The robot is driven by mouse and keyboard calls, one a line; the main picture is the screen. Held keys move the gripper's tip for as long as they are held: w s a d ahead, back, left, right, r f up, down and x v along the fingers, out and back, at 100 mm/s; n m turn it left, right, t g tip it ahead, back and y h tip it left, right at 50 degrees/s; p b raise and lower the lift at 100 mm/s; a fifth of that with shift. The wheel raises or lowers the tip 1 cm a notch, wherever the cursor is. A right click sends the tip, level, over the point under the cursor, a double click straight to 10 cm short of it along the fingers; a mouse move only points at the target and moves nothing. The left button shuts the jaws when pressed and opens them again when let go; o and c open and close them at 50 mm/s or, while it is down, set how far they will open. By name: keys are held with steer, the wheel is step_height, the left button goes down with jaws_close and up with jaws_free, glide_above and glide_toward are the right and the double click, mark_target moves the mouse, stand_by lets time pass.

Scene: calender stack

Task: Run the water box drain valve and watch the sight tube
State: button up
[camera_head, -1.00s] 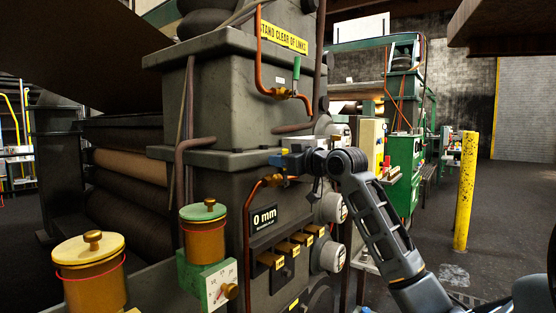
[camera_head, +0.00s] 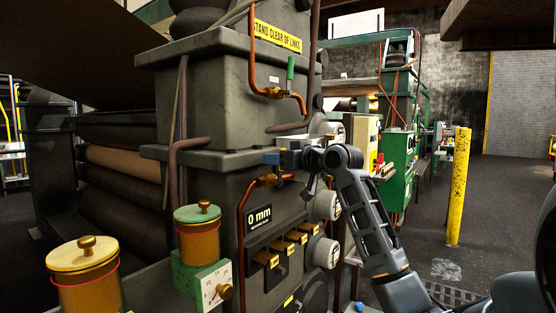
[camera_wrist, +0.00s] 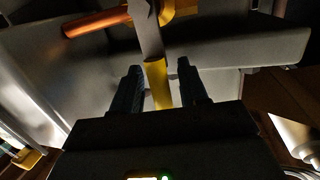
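A lever with a yellow grip (camera_wrist: 157,82) and a bare metal upper part shows in the wrist view, beside an orange copper pipe (camera_wrist: 97,23). My gripper (camera_wrist: 160,84) is open, with one dark finger on each side of the yellow grip and gaps between. In the head view my gripper (camera_head: 278,158) is at the machine's ledge, just above a brass valve (camera_head: 268,180) on a copper pipe. Another brass valve (camera_head: 274,92) with a green handle (camera_head: 290,68) sits higher up. I cannot make out which part is the sight tube.
A "0 mm" sign (camera_head: 259,218) and a row of labelled blocks (camera_head: 283,245) are on the machine face below. Round gauges (camera_head: 327,205) stand beside my arm. Lidded amber pots (camera_head: 87,275) are at front left. A yellow post (camera_head: 459,190) stands right, with open floor around it.

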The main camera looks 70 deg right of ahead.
steer(key=b+v, duration=0.2)
steer(key=v, duration=0.5)
steer(key=shift+s, duration=0.4)
steer(key=shift+a, duration=0.15)
